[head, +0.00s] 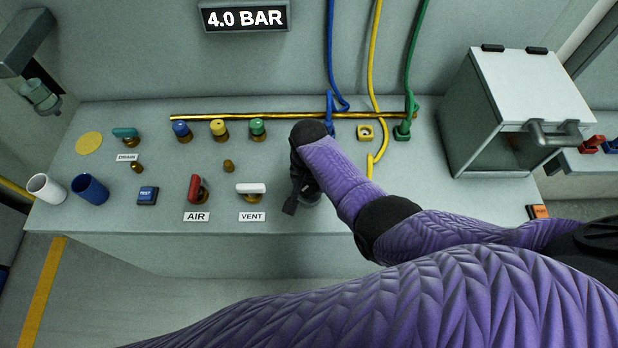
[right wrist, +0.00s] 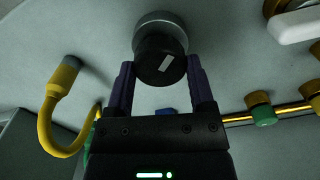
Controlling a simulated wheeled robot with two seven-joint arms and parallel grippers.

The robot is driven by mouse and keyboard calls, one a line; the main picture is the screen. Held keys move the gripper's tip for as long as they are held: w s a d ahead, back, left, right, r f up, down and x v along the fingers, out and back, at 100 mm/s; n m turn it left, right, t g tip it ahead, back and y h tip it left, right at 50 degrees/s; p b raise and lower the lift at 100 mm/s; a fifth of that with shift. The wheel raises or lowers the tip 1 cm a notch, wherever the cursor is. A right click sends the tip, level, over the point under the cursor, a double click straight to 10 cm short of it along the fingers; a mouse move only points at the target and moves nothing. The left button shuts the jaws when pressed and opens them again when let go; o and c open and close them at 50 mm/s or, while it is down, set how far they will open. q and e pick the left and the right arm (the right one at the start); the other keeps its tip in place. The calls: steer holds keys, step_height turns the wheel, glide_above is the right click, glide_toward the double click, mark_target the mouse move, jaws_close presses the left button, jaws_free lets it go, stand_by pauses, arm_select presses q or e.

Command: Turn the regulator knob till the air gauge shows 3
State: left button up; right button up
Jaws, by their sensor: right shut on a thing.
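The air gauge (head: 244,18) is a dark display on the back wall and reads 4.0 BAR. The regulator knob (right wrist: 162,58) is round and black with a white mark on its face, on a grey collar, in the right wrist view. My right gripper (right wrist: 160,78) has one finger on each side of the knob and is shut on it. In the head view my right gripper (head: 302,190) is over the bench right of the VENT lever and hides most of the knob. My left gripper is not in view.
The red AIR lever (head: 195,187) and white VENT lever (head: 251,188) stand left of my right gripper. Coloured hose fittings line a brass pipe (head: 200,116) behind it. A yellow hose (head: 371,60) hangs close to my right arm. A grey box (head: 480,110) stands at right.

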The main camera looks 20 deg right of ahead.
mark_target(309, 185)
steer(key=n+p, duration=0.1)
steer(key=n, duration=0.3)
steer(key=shift+n, duration=0.3)
steer(key=shift+n+p, duration=0.4)
steer(key=shift+n, duration=1.8)
steer(key=o, duration=1.2)
step_height(309, 185, up, 10)
steer(key=p, duration=0.6)
